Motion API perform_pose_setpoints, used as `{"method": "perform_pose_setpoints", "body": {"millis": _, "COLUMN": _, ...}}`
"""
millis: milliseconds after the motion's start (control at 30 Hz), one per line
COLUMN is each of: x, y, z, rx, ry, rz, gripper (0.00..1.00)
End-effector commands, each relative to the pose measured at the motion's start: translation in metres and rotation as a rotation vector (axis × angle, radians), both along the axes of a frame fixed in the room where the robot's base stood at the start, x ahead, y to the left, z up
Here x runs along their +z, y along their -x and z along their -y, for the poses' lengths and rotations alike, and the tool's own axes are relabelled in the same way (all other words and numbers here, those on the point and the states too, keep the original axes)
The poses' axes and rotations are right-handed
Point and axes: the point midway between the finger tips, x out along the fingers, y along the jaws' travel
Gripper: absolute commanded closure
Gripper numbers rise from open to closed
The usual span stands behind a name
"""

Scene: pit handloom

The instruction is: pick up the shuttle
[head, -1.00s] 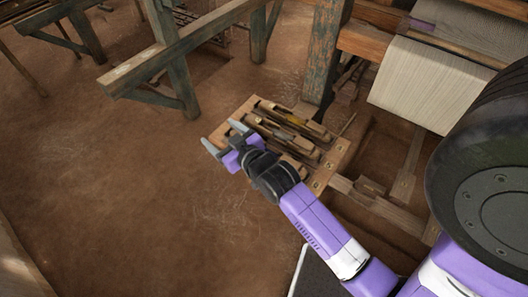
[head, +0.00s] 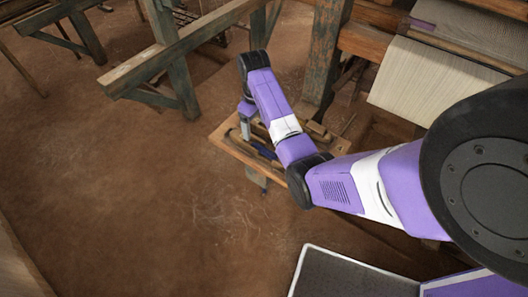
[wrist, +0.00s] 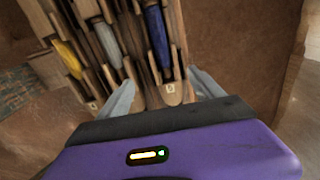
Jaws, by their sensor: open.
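Several wooden shuttles lie side by side in a wooden tray (head: 222,143). In the wrist view one shuttle holds a blue bobbin (wrist: 156,38), one a grey bobbin (wrist: 109,45) and one a yellow bobbin (wrist: 67,60). The blue one also shows in the head view (head: 265,152), partly behind my arm. My gripper (wrist: 161,79) is open and empty, pointing down over the tray. Its fingers appear on either side of the blue shuttle's near end; I cannot tell the height gap. In the head view my gripper (head: 245,130) is over the tray's left part.
The loom's wooden post (head: 325,55) stands just behind the tray. The cloth roll (head: 432,80) is at the upper right. A blue-grey timber frame (head: 175,70) stands at the back left. The earth floor (head: 110,190) left of the tray is clear.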

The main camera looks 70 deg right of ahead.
Motion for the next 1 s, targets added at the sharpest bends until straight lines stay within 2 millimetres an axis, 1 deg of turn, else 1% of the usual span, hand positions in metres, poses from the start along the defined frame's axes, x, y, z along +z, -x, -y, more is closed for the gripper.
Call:
{"method": "perform_pose_setpoints", "body": {"millis": 67, "x": -0.003, "y": 0.004, "z": -0.004, "rx": 0.011, "ry": -0.014, "rz": -0.015, "gripper": 0.24}}
{"method": "perform_pose_setpoints", "body": {"millis": 367, "x": -0.032, "y": 0.004, "z": -0.006, "rx": 0.017, "ry": -0.015, "rz": -0.015, "gripper": 0.24}}
{"method": "perform_pose_setpoints", "body": {"millis": 600, "x": -0.065, "y": 0.004, "z": -0.011, "rx": 0.016, "ry": -0.014, "rz": -0.014, "gripper": 0.24}}
{"method": "perform_pose_setpoints", "body": {"millis": 700, "x": -0.074, "y": 0.003, "z": -0.01, "rx": 0.016, "ry": -0.013, "rz": -0.012, "gripper": 0.24}}
{"method": "perform_pose_setpoints", "body": {"millis": 800, "x": -0.078, "y": 0.003, "z": -0.01, "rx": 0.016, "ry": -0.012, "rz": -0.011, "gripper": 0.24}}
{"method": "perform_pose_setpoints", "body": {"millis": 967, "x": -0.078, "y": 0.003, "z": -0.01, "rx": 0.016, "ry": -0.012, "rz": -0.011, "gripper": 0.24}}
{"method": "perform_pose_setpoints", "body": {"millis": 1000, "x": -0.078, "y": 0.003, "z": -0.01, "rx": 0.016, "ry": -0.011, "rz": -0.012, "gripper": 0.26}}
